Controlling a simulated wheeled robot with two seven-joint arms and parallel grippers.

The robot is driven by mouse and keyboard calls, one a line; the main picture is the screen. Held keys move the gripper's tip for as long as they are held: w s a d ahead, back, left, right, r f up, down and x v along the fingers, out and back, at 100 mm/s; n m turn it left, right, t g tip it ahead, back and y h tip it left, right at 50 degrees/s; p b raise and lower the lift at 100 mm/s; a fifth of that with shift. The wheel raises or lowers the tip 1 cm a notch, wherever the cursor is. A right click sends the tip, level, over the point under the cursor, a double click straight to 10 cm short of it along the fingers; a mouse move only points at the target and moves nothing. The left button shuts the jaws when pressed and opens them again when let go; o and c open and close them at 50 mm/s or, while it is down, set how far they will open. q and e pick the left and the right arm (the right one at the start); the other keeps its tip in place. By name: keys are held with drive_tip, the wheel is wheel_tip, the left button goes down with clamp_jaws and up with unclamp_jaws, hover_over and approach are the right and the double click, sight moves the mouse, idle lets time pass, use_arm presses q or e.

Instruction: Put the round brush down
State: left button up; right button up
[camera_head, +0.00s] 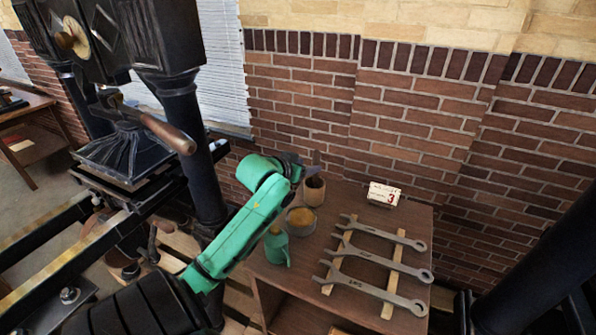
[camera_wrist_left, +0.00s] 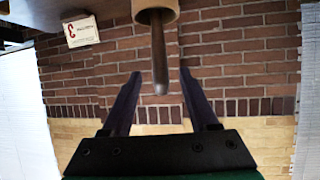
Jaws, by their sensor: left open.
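The round brush shows as a dark upright handle (camera_head: 316,161) above a tan round pot (camera_head: 314,191) at the back left of the small table. In the left wrist view, which is upside down, the brush handle (camera_wrist_left: 159,55) sticks out of the tan pot (camera_wrist_left: 155,14); the bristles are hidden. My left gripper (camera_head: 298,166) is beside the handle at the table's back left. In the left wrist view, the two fingers of the left gripper (camera_wrist_left: 159,80) are spread wide on either side of the handle, with gaps. My right gripper is out of view.
On the wooden table (camera_head: 418,215) are a bowl of orange-brown material (camera_head: 300,219), a green can (camera_head: 277,248), several wrenches (camera_head: 375,265) on wooden strips and a white card with a red 3 (camera_head: 384,194). A black press (camera_head: 130,150) stands left; a brick wall (camera_head: 400,120) is behind.

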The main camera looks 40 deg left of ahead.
use_arm(q)
drive_tip(key=b+v, duration=0.1)
drive_tip(key=v, duration=0.4)
drive_tip(key=shift+s+d+r, duration=0.1)
drive_tip(key=shift+s+r, duration=0.05)
drive_tip(key=shift+s, duration=0.2)
